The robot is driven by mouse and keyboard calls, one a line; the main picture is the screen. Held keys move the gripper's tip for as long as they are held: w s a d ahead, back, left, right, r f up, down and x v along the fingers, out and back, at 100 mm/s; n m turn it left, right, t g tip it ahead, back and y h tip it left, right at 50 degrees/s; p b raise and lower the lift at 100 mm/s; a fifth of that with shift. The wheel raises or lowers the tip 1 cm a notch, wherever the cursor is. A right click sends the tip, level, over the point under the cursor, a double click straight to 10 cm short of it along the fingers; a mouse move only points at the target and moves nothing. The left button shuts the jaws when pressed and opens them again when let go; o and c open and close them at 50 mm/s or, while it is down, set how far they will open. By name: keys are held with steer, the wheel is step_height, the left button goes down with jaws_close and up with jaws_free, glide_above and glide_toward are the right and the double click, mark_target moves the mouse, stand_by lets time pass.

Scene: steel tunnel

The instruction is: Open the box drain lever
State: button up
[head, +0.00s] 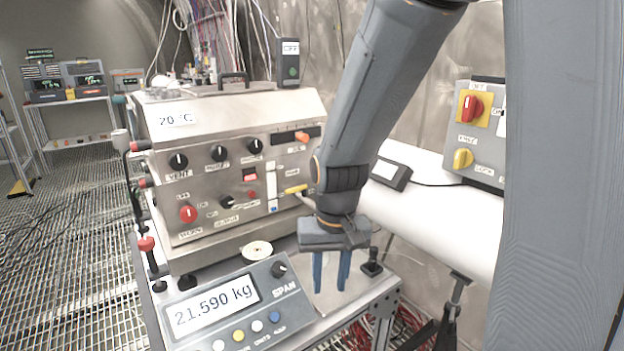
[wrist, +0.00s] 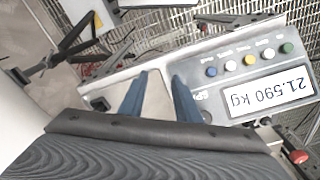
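The steel box (head: 232,130) with dials and labels stands at the centre of the head view. A yellow lever (head: 296,189) sticks out low on the right of its front, and an orange handle (head: 302,136) sits higher up. Red-tipped handles (head: 147,244) are on its left side. The labels are too small to tell which is the drain lever. My gripper (head: 330,287) hangs pointing down in front of the box's right part, right of the scale. Its blue fingers are apart and empty, also in the wrist view (wrist: 163,76).
A scale (head: 240,305) reading 21.590 kg lies on the cart before the box; it also shows in the wrist view (wrist: 250,85). A small black knob (head: 372,265) stands just right of my gripper. A white pipe (head: 440,215) and switch panel (head: 480,130) are at right.

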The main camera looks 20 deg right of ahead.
mark_target(292, 189)
steer(key=w+r+m+p, duration=0.1)
steer(key=w+r+m, duration=0.35)
steer(key=w, duration=0.45)
steer(key=w+r+m+t+p, duration=0.1)
steer(key=w+r+m, duration=0.4)
steer(key=w, duration=0.5)
steer(key=w+r+m+p, duration=0.2)
steer(key=w+r+m, duration=0.1)
steer(key=w+r, duration=0.5)
steer(key=shift+y, duration=0.3)
steer(key=w+f, duration=0.1)
steer(key=f, duration=0.2)
steer(key=f+p, duration=0.1)
steer(key=f, duration=0.2)
steer(key=w+f+p, duration=0.1)
steer(key=f, duration=0.1)
steer(key=shift+w+f, duration=0.3)
steer(key=shift+f, duration=0.1)
jaws_close()
